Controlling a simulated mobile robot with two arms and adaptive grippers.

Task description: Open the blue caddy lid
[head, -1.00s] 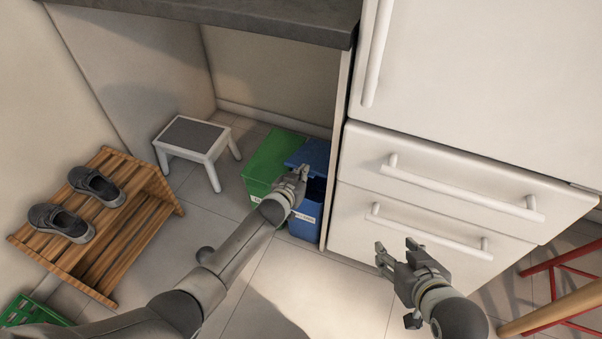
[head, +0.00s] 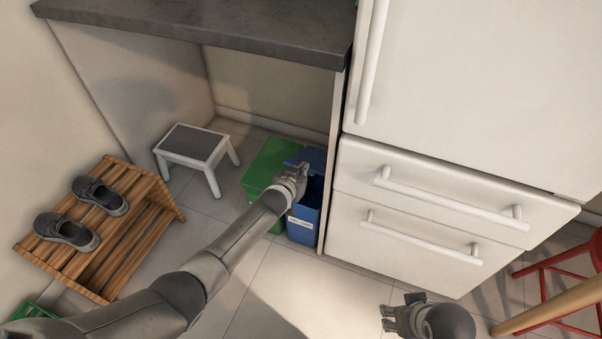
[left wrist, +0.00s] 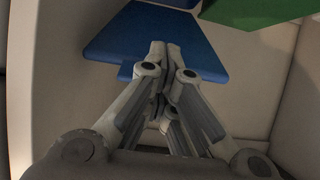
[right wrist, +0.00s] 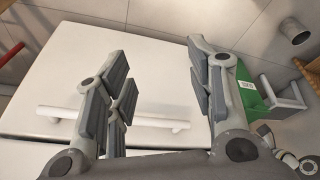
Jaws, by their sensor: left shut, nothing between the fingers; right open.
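The blue caddy (head: 303,226) stands on the floor under the counter, against the side panel, with a pale label on its front. Its blue lid (head: 310,156) is raised at the back, and a dark opening shows below it; the exact lid angle is hard to tell. My left gripper (head: 302,170) is shut and empty at the lid, partly hiding it. In the left wrist view the closed fingertips (left wrist: 164,50) overlap the blue lid (left wrist: 120,38); contact cannot be told. My right gripper (head: 390,316) is open and empty, low before the drawers.
A green caddy (head: 262,172) stands left of the blue one. A step stool (head: 192,143) and a wooden shoe rack (head: 95,235) are further left. White drawers (head: 420,240) are to the right, a red stool (head: 560,265) beyond. The counter (head: 200,25) overhangs the caddies.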

